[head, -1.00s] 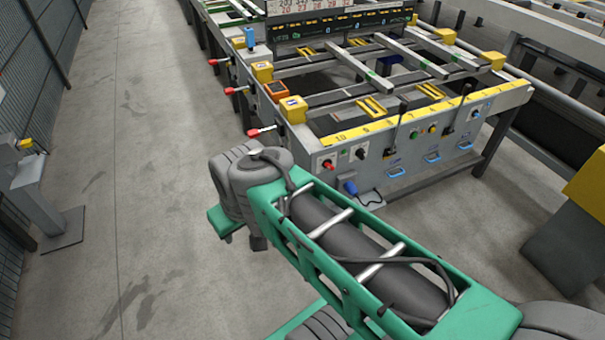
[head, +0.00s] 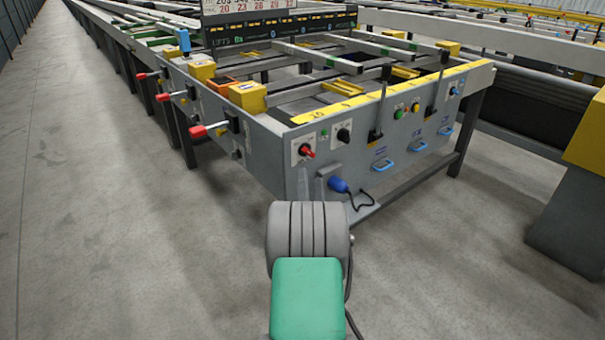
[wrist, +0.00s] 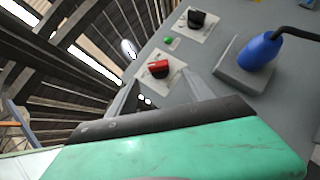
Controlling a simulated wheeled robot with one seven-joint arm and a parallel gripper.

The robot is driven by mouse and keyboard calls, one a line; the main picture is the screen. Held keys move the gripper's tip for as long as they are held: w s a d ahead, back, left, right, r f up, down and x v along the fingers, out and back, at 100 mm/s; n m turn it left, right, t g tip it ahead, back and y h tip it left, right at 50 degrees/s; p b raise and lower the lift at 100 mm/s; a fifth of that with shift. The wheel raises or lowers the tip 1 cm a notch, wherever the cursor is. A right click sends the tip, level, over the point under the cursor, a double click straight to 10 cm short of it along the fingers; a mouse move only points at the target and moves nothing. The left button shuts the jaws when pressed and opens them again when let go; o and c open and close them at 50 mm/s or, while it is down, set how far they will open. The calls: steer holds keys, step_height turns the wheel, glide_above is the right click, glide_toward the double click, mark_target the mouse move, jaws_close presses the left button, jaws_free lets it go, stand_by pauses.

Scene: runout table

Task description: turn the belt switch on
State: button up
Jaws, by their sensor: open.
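A red rotary switch (head: 307,151) on a pale plate sits at the left end of the grey front panel (head: 395,148). It also shows in the wrist view (wrist: 158,69). A black rotary switch (head: 344,135) is to its right, also in the wrist view (wrist: 196,18). I cannot read which one is labelled as the belt switch. My gripper (wrist: 158,88) is open, its two grey fingers spread on either side below the red switch, with no contact visible. In the head view my arm's wrist hides most of the gripper.
A blue plug (head: 340,185) with a black cable juts out just right of my gripper; it is large in the wrist view (wrist: 260,50). Red-tipped levers (head: 198,131) stick out from the table's left side. Floor (head: 110,220) to the left is clear.

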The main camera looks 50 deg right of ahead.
mark_target(307, 152)
steer(key=p+x, duration=0.1)
steer(key=x, duration=0.6)
steer(key=shift+w+d+r, duration=0.1)
steer(key=shift+r, duration=0.2)
steer(key=shift+c, duration=0.3)
jaws_close()
